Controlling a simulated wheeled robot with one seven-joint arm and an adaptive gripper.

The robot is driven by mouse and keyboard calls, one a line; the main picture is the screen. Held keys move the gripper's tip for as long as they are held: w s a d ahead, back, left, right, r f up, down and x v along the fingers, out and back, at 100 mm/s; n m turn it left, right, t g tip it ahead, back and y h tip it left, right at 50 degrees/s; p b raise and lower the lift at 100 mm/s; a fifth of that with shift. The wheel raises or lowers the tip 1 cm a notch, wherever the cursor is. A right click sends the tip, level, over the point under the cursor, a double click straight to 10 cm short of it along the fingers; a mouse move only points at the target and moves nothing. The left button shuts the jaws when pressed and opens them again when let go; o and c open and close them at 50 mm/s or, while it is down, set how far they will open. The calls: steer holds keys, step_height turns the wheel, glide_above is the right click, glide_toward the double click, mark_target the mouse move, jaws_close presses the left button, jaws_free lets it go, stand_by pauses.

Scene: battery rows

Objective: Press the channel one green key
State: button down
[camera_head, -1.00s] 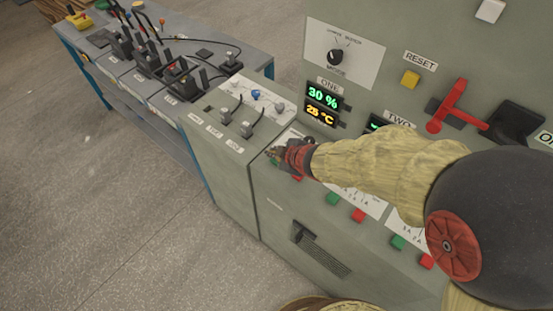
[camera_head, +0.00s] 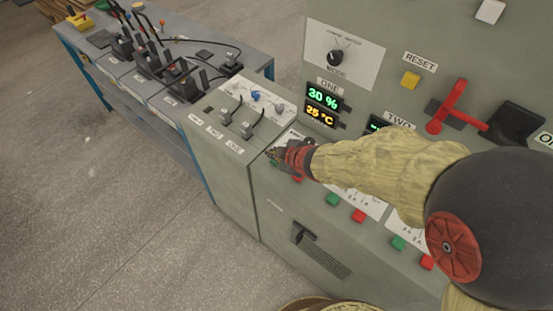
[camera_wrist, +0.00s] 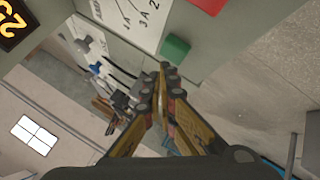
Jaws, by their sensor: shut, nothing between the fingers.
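The channel one green key (camera_wrist: 176,47) stands out from the grey panel in the wrist view, just beyond my fingertips. In the head view only a bit of this green key (camera_head: 274,163) shows below my gripper (camera_head: 274,153). My gripper is shut and empty; its fingertips (camera_wrist: 164,72) meet close to the key. They appear slightly apart from it, though contact is hard to judge. The ONE display (camera_head: 323,104) reads 30 % and 25 °C.
A red key (camera_head: 297,179) is right beside the green one; it also shows in the wrist view (camera_wrist: 208,5). Another green key (camera_head: 333,199) and red key (camera_head: 358,215) lie further right. Levers (camera_head: 247,129) stand on the left cabinet. A red handle (camera_head: 450,108) projects at right.

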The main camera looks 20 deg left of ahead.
steer(key=shift+f, duration=0.15)
steer(key=shift+f+b, duration=0.25)
steer(key=shift+b, duration=0.05)
steer(key=shift+f+b, duration=0.35)
steer(key=shift+f, duration=0.1)
stand_by(0.7)
stand_by(0.3)
steer(key=shift+r+p, duration=0.85)
steer(key=shift+p, duration=0.1)
step_height(320, 180, up, 5)
steer(key=p, duration=0.5)
steer(key=shift+r, duration=0.1)
